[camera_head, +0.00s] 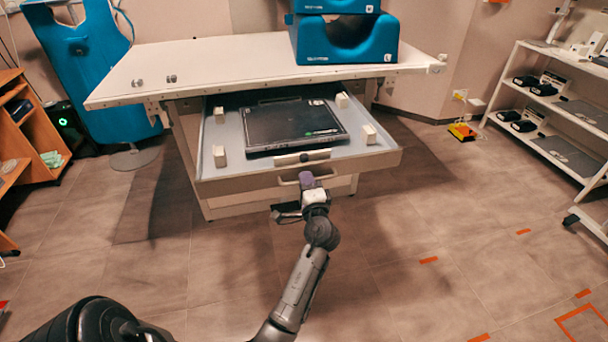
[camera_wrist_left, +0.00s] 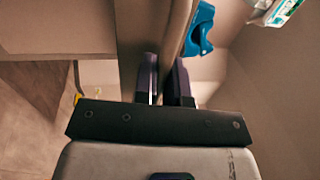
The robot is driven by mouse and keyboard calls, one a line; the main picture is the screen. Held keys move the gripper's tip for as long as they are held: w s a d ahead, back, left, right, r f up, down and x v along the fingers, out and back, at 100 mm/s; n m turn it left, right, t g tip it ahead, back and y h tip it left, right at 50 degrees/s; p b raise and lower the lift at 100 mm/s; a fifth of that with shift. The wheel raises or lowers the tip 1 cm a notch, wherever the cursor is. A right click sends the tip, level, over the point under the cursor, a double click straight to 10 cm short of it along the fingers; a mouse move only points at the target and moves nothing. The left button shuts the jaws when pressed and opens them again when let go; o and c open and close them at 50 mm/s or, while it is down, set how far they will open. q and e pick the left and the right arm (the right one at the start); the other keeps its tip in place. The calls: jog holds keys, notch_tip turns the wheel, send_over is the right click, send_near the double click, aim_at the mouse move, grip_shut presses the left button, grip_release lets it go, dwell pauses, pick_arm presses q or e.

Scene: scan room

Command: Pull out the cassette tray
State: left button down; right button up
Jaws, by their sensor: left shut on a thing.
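The cassette tray (camera_head: 205,165) is a pale drawer pulled partway out from under the white table (camera_head: 215,62). A flat black cassette (camera_head: 290,122) lies in it between several white blocks. The tray handle (camera_head: 326,175) is on its front face. My left gripper (camera_head: 306,181) is at this handle, with its dark purple fingers closed on it. In the left wrist view the two fingers (camera_wrist_left: 166,80) stand on either side of a pale bar, and part of the grip is hidden. My right gripper is not in view.
Blue padded supports (camera_head: 345,40) stand on the table. A white rack (camera_head: 560,105) with black devices is at the right. The floor before the tray is clear apart from my arm.

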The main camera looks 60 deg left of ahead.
pick_arm(q)
jog(key=shift+r+v, duration=0.15)
jog(key=shift+v, duration=0.6)
jog(key=shift+r+v, duration=0.15)
jog(key=shift+v, duration=0.6)
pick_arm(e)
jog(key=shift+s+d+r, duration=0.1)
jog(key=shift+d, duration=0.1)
pick_arm(q)
jog(key=c, duration=1.4)
grip_release()
jog(key=shift+o, duration=0.9)
jog(key=shift+f, duration=0.1)
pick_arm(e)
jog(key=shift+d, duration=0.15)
pick_arm(q)
jog(key=shift+d, duration=0.15)
